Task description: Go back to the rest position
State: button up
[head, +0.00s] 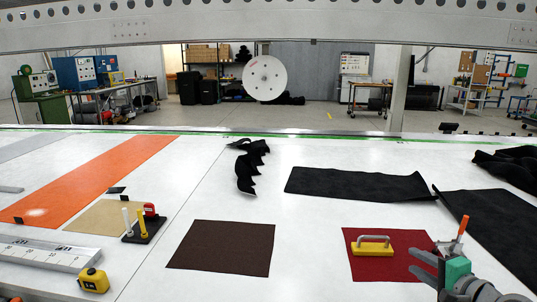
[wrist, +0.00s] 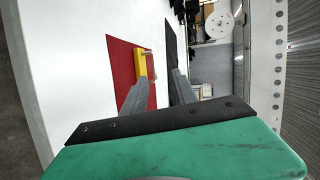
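My gripper (head: 418,265) is at the lower right of the head view, over the right edge of the red mat (head: 362,264). Its two grey fingers are apart, with nothing visible between them; the wrist view (wrist: 157,92) shows the same gap. A yellow block with a grey handle (head: 372,246) sits on the red mat, left of my gripper and apart from it in the head view. The yellow block (wrist: 142,66) also shows beyond the fingers in the wrist view. An orange-tipped thing (head: 462,227) stands up just behind my gripper; its lower part is hidden.
A dark brown mat (head: 222,248) and black cloths (head: 357,184) lie on the white table (head: 305,220). A black holder with coloured sticks (head: 146,230), a yellow tape measure (head: 93,280) and a metal ruler bar (head: 45,253) are at left. A beam (head: 270,25) spans above.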

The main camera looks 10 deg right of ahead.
jog(key=w+a+f+n+g, duration=0.1)
jog(key=a+f+n+g, duration=0.1)
jog(key=a, duration=0.5)
jog(key=w+a+f+n+g+y, duration=0.1)
jog(key=a+f+n+g, duration=0.2)
jog(key=a, duration=0.4)
jog(key=w+a+f+n+g+b, duration=0.1)
jog(key=a+f+n+g, duration=0.1)
jog(key=a+n, duration=0.3)
jog(key=shift+w+a+f+y, duration=0.1)
jog(key=shift+a+f+y, duration=0.05)
jog(key=shift+a, duration=0.65)
jog(key=shift+w+a+f+y, duration=0.1)
jog(key=shift+a+f+y, duration=0.05)
jog(key=shift+a, duration=0.65)
jog(key=s+a+f+n+g+h, duration=0.2)
jog(key=s+a+n+g, duration=0.2)
jog(key=s+a+n, duration=0.3)
jog(key=s+a, duration=0.3)
jog(key=s, duration=0.1)
jog(key=shift+s+a+f+b, duration=0.2)
jog(key=shift+s+f+b, duration=0.05)
jog(key=shift+f+b, duration=0.15)
